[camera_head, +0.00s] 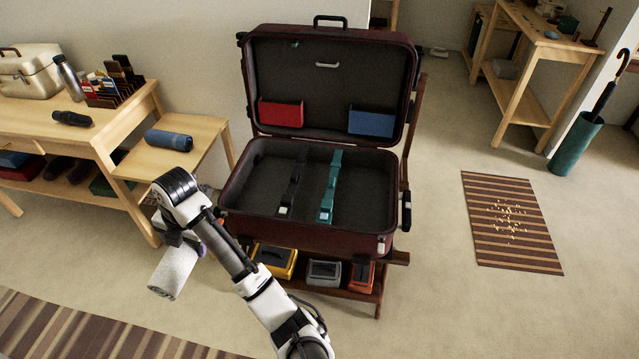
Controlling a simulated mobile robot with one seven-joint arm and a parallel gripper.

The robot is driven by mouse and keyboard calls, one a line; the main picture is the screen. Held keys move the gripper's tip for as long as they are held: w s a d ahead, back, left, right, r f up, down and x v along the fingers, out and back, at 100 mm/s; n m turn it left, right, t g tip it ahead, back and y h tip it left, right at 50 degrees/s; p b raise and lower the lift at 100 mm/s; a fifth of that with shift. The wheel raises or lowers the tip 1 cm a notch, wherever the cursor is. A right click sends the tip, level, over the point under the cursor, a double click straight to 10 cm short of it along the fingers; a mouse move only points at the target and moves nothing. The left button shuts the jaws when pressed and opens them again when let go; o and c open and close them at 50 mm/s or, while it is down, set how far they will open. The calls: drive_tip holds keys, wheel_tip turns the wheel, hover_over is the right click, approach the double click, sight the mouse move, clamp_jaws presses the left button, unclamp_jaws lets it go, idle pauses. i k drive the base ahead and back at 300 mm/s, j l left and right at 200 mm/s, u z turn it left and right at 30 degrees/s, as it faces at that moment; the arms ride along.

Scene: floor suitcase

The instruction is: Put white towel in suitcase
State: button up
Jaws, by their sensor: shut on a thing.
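The white towel (173,273) is rolled up and hangs tilted below my gripper (187,243), left of the suitcase and above the floor. My gripper is shut on the towel; its fingertips are partly hidden by my wrist. The open dark red suitcase (232,200) stands on a wooden rack with its lid upright at the back. Its bottom half shows a dark lining with a black strap and a teal strap (331,185) lying across it. My forearm passes in front of the suitcase's front left corner.
Boxes, including a yellow one (274,261), sit on the rack's lower shelf. A striped mat (510,222) lies on open floor at right.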

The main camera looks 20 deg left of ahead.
sight(266, 190)
drive_tip(key=i, duration=1.45)
